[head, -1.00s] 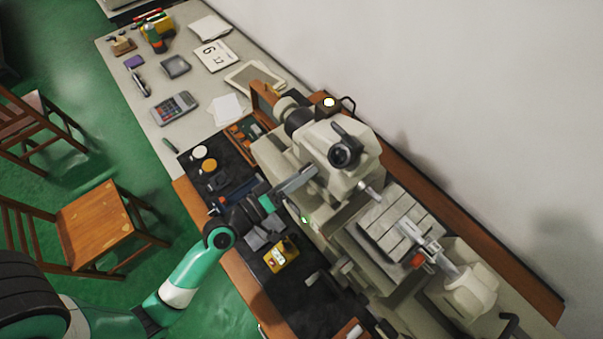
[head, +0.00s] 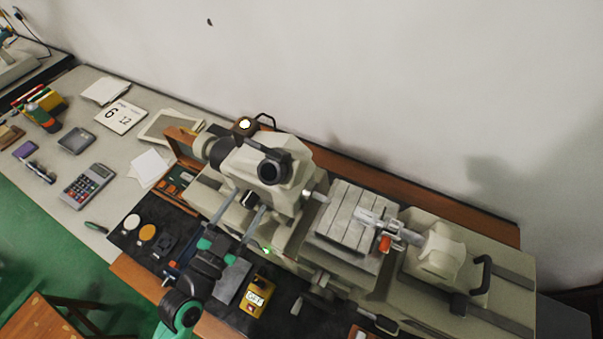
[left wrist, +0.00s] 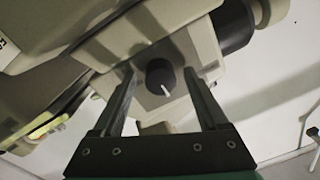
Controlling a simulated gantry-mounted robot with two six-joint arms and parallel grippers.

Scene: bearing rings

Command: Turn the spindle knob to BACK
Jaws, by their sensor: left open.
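The spindle knob (left wrist: 160,76) is a small round black knob with a white pointer line, on a pale angular housing. In the left wrist view the line points down and slightly right; I can read no BACK mark. In the head view the knob (head: 250,200) shows small on the front of the cream lathe (head: 262,180). My left gripper (left wrist: 158,72) is open, one finger on each side of the knob, with visible gaps in the picture; I cannot tell exact depth. It also shows in the head view (head: 247,203). My right gripper is not in view.
A yellow box (head: 256,297) sits on the black mat (head: 283,312) in front of the lathe. A lever (head: 483,272) stands at the right end. A calculator (head: 87,186) and papers lie on the left bench. The wall is behind.

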